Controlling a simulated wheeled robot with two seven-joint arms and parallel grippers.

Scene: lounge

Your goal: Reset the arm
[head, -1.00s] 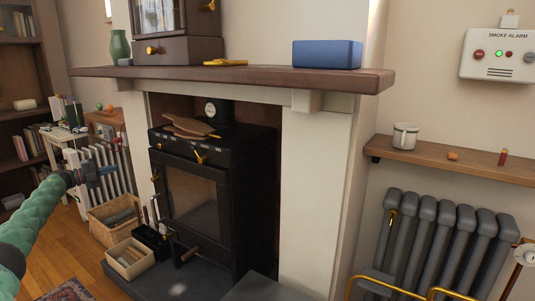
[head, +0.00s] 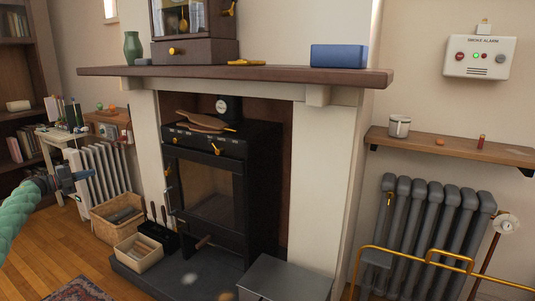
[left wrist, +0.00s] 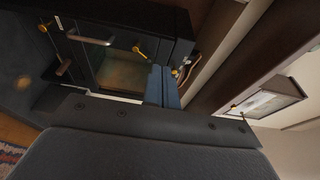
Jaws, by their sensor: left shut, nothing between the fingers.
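My left gripper (head: 80,176) is at the left edge of the head view, on a green arm that comes in from the left. It appears in front of the white radiator, with no contact that I can make out. Its bluish fingers (left wrist: 163,86) also show in the left wrist view, closed together and empty. The black stove (head: 215,190) stands to the right of the gripper in the head view. My right gripper is not in view.
A wooden mantel (head: 270,76) holds a blue box (head: 339,57) and a green vase (head: 132,46). A wicker basket (head: 118,213) and a cream crate (head: 138,254) sit left of the stove. A grey radiator (head: 430,235) and a shelf (head: 455,147) are at right.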

